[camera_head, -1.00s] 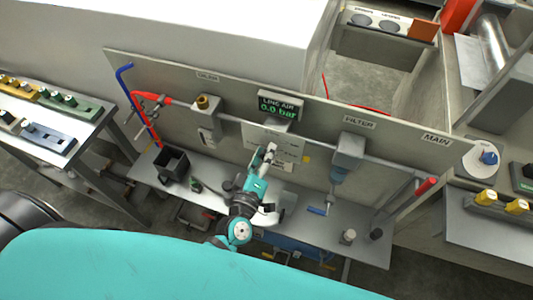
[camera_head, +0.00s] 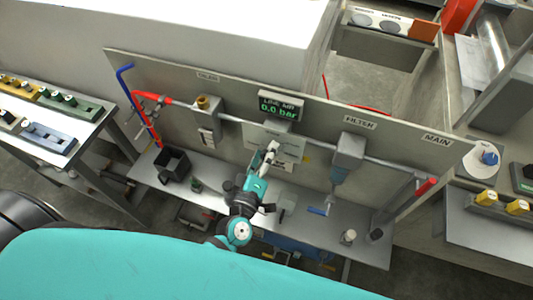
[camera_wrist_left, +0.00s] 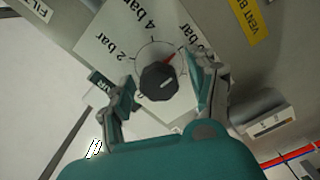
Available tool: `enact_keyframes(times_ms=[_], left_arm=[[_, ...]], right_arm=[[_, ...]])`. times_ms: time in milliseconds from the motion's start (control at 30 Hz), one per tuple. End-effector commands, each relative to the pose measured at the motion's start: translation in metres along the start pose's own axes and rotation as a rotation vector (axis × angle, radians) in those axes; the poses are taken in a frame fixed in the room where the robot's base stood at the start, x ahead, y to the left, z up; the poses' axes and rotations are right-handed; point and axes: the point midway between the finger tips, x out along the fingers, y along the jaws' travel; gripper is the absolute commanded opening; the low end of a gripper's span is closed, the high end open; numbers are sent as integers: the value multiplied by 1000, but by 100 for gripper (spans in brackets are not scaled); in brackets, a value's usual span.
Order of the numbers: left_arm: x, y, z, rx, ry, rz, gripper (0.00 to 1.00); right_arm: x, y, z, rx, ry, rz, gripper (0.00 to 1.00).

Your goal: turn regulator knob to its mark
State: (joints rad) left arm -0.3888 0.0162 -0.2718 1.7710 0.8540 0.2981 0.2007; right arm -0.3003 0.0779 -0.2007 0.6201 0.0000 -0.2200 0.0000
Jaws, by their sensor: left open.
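The regulator knob (camera_wrist_left: 158,82) is black with a short white line on its face and sits on a pale dial plate (camera_wrist_left: 108,45). The plate carries bar labels, among them 2 bar and 4 bar. A red mark (camera_wrist_left: 168,57) shows at the knob's upper right edge. The white line slants and does not clearly point at the red mark. My left gripper (camera_wrist_left: 168,79) is open, with one finger on each side of the knob; I cannot tell whether they touch it. In the head view the left gripper (camera_head: 270,150) is in front of the plate and hides the knob.
A display (camera_head: 280,107) above reads 0.0 bar. The filter (camera_head: 346,155) hangs to the right with a blue handle below. A black bin (camera_head: 173,166) stands on the shelf at left. A yellow vent label (camera_wrist_left: 250,20) is near the dial.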

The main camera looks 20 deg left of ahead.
Motion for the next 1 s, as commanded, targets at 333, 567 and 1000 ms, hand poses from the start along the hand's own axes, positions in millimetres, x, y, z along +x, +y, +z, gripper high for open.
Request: enact_keyframes(times_ms=[333, 567, 1000], left_arm=[[-41, -2, 1, 1, -4, -4, 59], [-90, -1, 1, 2, -4, -3, 59], [-121, 0, 0, 0, 1, 0, 59]], right_arm=[[0, 2, 0, -1, 0, 3, 38], [0, 2, 0, 0, 0, 2, 38], [0, 2, 0, 0, 0, 2, 38]])
